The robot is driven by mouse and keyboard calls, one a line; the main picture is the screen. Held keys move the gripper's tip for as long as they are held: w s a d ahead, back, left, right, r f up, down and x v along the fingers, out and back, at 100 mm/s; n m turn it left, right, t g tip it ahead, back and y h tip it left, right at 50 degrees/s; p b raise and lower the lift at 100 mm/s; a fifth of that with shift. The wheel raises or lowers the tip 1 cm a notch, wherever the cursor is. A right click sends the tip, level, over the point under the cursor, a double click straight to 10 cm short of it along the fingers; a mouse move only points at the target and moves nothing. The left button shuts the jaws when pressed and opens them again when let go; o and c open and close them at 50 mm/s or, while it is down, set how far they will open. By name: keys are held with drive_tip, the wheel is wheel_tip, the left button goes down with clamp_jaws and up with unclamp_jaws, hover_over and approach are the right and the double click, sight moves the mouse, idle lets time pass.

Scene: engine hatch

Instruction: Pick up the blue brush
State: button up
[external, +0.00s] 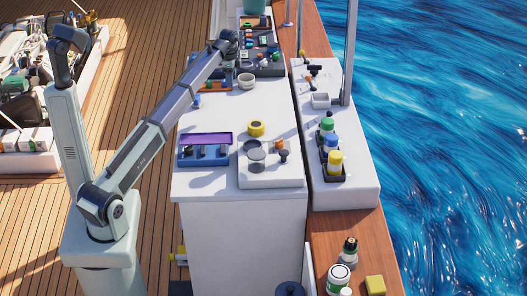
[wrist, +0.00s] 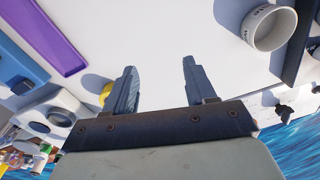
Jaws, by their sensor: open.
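I cannot pick out the blue brush with certainty. A small blue thing (external: 196,100) lies at the left edge of the white counter (external: 225,185), too small to identify. My gripper (wrist: 157,64) is open in the wrist view, its two dark fingers apart with only white surface between them. In the external view my arm reaches to the back of the counter, ending near the dark trays, and the fingers cannot be made out there.
A white cup (wrist: 270,27) is right of the fingers; a purple strip (wrist: 47,37) is at upper left. A yellow round thing (external: 255,128) and a blue box (external: 204,156) stand nearer the counter's front. Bottles (external: 334,160) line the right ledge. Mid-counter has clear patches.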

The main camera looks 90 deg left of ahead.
drive_tip(key=s+a+n, duration=0.3)
drive_tip(key=s, duration=0.5)
drive_tip(key=s+a+n, duration=0.2)
drive_tip(key=s+a, duration=0.1)
drive_tip(key=s, duration=0.5)
drive_tip(key=n, duration=1.3)
hover_over(197, 97)
drive_tip(key=f, duration=0.7)
drive_tip(key=shift+s+d, duration=0.1)
drive_tip(key=shift+d, duration=0.2)
drive_tip(key=shift+a+f, duration=0.15)
drive_tip(key=shift+f, duration=1.4)
drive_tip(key=shift+a+f, duration=0.15)
drive_tip(key=shift+f, duration=1.35)
clamp_jaws()
